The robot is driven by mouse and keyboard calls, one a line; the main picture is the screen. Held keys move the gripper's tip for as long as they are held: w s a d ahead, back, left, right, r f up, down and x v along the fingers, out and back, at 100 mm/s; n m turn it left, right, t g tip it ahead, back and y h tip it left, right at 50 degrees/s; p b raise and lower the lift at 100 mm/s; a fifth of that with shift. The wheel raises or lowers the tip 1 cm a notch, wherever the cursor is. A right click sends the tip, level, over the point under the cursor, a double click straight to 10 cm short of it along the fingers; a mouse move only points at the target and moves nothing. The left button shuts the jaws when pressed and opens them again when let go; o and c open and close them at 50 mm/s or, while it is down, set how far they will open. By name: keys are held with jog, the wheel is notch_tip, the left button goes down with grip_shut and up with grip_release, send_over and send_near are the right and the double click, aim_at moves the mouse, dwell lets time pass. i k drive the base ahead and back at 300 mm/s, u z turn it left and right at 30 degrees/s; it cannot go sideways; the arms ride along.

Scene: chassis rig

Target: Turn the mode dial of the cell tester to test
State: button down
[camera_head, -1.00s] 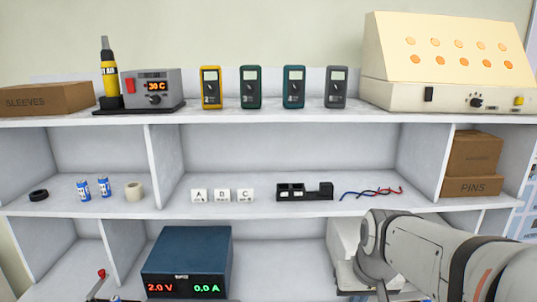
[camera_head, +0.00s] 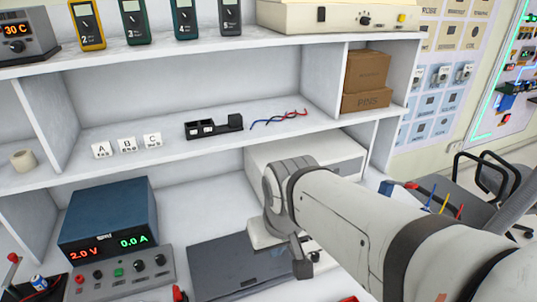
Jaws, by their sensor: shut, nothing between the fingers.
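No label that I can read names the cell tester. A grey panel box (camera_head: 122,276) at the lower left has black knobs (camera_head: 138,266), a green button and red and black terminals. A cream console (camera_head: 335,16) on the top shelf, cut by the upper edge, has a black dial (camera_head: 364,18), a black switch and a yellow button. The dial marks are too small to read. My gripper (camera_head: 303,266) is shut and empty, pointing down over the lower bench, right of the grey box and apart from both devices; it is partly hidden by my arm.
A blue power supply (camera_head: 108,217) reading 2.0 V and 0.0 A stands behind the grey box. A dark flat slab (camera_head: 222,272) lies between the box and my gripper. A white box (camera_head: 318,152) stands behind my arm. Shelf edges hang above the bench.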

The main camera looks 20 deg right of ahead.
aim_at(314, 256)
jog(key=u, duration=1.05)
jog(key=k, duration=1.45)
jog(key=z, duration=0.95)
jog(key=i, duration=1)
jog(key=z, duration=0.05)
